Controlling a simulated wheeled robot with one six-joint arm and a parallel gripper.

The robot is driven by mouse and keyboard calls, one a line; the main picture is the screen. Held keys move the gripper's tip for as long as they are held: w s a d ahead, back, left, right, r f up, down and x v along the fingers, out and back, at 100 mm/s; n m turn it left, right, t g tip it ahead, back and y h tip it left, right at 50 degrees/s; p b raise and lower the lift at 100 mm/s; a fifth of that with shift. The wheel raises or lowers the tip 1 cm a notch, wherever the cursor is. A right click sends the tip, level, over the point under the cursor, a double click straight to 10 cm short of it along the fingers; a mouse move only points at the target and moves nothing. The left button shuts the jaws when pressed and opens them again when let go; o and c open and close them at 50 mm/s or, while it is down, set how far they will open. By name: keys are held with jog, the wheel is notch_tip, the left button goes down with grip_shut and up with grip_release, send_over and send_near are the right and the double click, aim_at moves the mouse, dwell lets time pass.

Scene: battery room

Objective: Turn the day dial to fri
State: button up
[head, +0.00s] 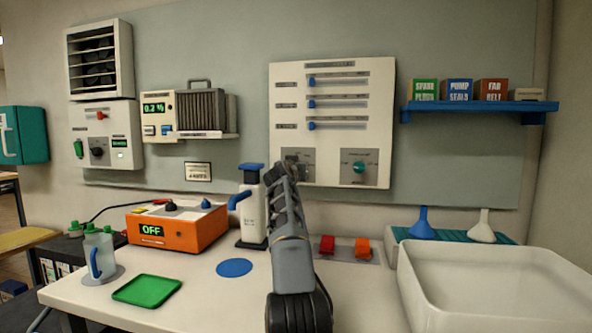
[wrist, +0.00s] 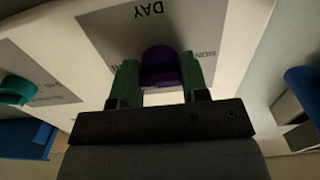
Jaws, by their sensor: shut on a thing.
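The day dial (wrist: 160,68) is a purple knob on a grey plate (wrist: 110,40) lettered DAY, which appears upside down in the wrist view. MON is legible to the right of the knob; other lettering is mostly hidden by my fingers. My gripper (wrist: 160,75) has its two green fingers on either side of the knob, shut on it. Which day the dial points to cannot be told. In the head view my gripper (head: 291,167) is at the lower left of the white wall panel (head: 330,135) and hides the dial.
A teal dial (head: 359,167) sits on the plate to the right. Sliders (head: 312,126) are above. A white pump bottle (head: 251,205) stands left of my arm on the counter, with red and orange switches (head: 345,247) to the right. A blue shelf (head: 480,107) holds boxes.

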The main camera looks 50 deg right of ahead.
dwell(0.4)
jog(key=o, duration=0.9)
jog(key=b+v, duration=0.7)
jog(key=v, duration=0.7)
jog(key=shift+w+b, duration=0.1)
jog(key=shift+b, duration=0.25)
